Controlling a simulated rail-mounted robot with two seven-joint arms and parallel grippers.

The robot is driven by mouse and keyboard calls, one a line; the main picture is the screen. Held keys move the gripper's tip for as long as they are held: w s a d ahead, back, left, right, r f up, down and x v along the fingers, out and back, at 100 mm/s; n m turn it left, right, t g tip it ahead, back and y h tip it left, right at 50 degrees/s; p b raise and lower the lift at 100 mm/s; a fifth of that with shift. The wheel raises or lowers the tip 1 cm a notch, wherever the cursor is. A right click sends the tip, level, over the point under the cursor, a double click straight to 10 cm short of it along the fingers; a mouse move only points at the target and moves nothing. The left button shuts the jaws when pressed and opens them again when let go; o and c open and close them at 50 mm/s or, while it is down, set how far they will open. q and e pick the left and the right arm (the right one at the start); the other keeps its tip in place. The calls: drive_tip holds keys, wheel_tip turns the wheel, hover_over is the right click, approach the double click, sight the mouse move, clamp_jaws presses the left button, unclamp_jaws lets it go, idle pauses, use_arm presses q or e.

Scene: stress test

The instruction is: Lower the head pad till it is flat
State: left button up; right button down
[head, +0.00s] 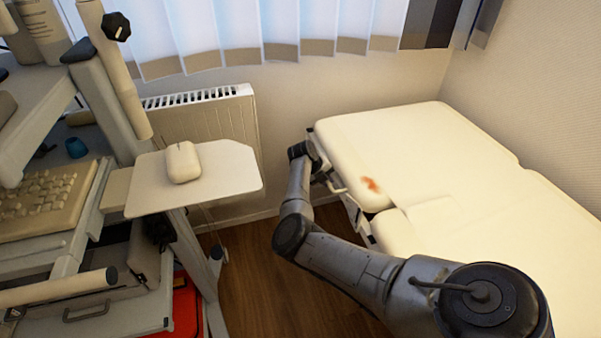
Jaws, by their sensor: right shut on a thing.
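The head pad (395,140) is the cream far section of the couch by the window wall. It has a reddish-brown stain near its front left corner. It looks close to level with the main pad (470,240); a small tilt cannot be told from here. My right gripper (322,170) is at the left side of the head pad, shut at a pale handle (338,188) below the pad's edge. The fingertips are small and partly hidden by the wrist. My left gripper is not in view.
A medical cart with a keyboard (45,200) and a side shelf (215,180) holding a white mouse (183,162) stands at left. A radiator (205,125) is behind it. Wooden floor (265,285) lies clear between cart and couch.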

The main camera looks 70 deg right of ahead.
drive_tip(key=shift+a+f, duration=0.1)
drive_tip(key=shift+f, duration=0.25)
drive_tip(key=c, duration=1.3)
unclamp_jaws()
drive_tip(key=shift+o, duration=0.8)
drive_tip(key=shift+r, duration=0.1)
